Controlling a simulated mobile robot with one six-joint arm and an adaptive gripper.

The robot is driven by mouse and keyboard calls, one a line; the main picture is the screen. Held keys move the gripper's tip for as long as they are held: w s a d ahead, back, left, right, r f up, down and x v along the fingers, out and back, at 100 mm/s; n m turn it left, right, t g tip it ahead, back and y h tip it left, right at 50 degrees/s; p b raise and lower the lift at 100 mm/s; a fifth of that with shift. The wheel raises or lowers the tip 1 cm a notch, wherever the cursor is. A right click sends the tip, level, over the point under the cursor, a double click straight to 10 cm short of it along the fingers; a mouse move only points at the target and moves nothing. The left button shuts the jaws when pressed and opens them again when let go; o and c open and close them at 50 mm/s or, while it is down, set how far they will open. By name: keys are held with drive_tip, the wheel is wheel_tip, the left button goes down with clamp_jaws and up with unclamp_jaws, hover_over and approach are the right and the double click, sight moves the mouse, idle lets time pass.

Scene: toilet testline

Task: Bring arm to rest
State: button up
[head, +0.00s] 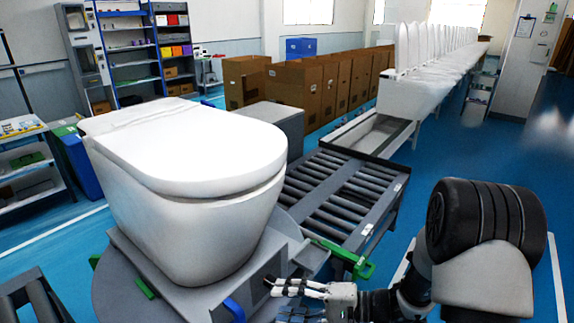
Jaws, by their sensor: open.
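My arm reaches in from the lower right of the head view. My gripper (272,286) points left, with its fingers apart and nothing seen between them. It is low in front of the white toilet (185,165), near the grey platform that the toilet stands on. The toilet's lid is closed. I cannot tell whether the fingertips touch the platform's edge.
A roller conveyor (345,190) lies behind my gripper, with a green clamp (350,262) at its near end. A blue handle (234,309) is close to the fingertips. Cardboard boxes (300,88) and a row of toilets stand farther back. Blue floor is free at right.

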drive_tip(key=s+r+n+g+h, duration=0.2)
drive_tip(key=s+r+g+h, duration=0.15)
drive_tip(key=s, duration=0.35)
drive_tip(key=s+r+n+g+h, duration=0.2)
drive_tip(key=s+r+n+h, duration=0.15)
drive_tip(key=s, duration=0.35)
drive_tip(key=s+d+r+t+h, duration=0.3)
drive_tip(key=d+h, duration=0.1)
drive_tip(key=d, duration=0.3)
drive_tip(key=s+d+r+t+h, duration=0.3)
drive_tip(key=d+r+t+h, duration=0.1)
drive_tip(key=d, duration=0.2)
drive_tip(key=shift+d+h, duration=0.3)
drive_tip(key=shift+d, duration=0.05)
